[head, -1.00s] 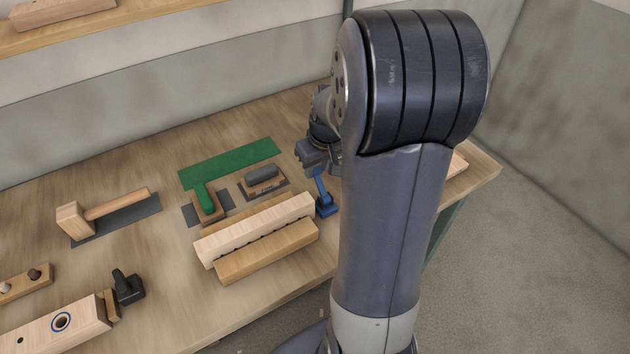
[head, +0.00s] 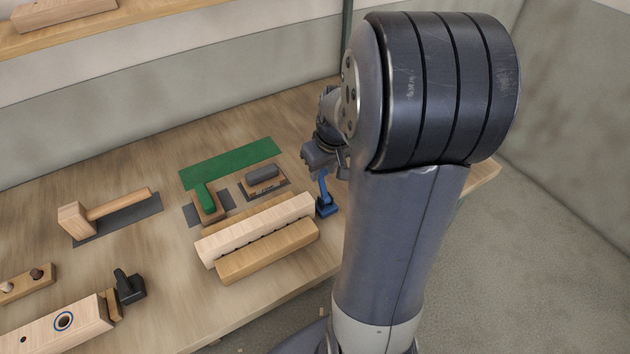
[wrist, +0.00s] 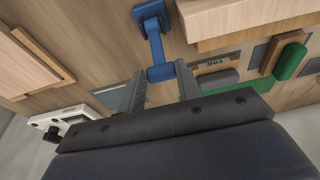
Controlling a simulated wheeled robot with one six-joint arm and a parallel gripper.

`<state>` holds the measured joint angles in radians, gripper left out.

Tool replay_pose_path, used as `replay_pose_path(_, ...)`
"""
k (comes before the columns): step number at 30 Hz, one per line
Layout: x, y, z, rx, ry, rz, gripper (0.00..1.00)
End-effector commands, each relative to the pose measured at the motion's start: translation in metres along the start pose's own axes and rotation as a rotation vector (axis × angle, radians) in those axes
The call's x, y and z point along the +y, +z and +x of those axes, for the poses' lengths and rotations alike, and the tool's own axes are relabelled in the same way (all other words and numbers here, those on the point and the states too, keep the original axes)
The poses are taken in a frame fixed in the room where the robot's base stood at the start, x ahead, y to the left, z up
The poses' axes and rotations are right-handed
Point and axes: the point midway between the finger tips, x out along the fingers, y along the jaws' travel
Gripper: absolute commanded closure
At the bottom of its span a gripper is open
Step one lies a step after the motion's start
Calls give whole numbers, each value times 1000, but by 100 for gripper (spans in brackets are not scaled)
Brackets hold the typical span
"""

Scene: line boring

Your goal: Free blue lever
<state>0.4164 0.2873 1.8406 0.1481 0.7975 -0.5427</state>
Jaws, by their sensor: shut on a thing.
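The blue lever (head: 325,206) stands at the right end of a pale wooden block on the bench. In the wrist view it shows as a blue base, a thin arm and a crossbar handle (wrist: 162,72). My gripper (wrist: 161,74) has one finger at each end of that crossbar and is shut on it. In the head view my gripper (head: 324,165) is at the lever's top, partly hidden by my arm.
A wooden mallet (head: 75,222) and a black clamp (head: 129,287) are further left.

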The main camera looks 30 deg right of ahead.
Motion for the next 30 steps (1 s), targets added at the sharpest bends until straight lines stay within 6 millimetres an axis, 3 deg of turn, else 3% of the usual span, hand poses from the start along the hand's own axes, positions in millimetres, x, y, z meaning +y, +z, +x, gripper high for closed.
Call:
replay_pose_path(23, 1, 18, -10, 0, 2, 1, 85)
replay_pose_path(24, 1, 19, -10, 0, 1, 0, 66)
replay_pose_path(30, 0, 18, -10, -1, 1, 0, 50)
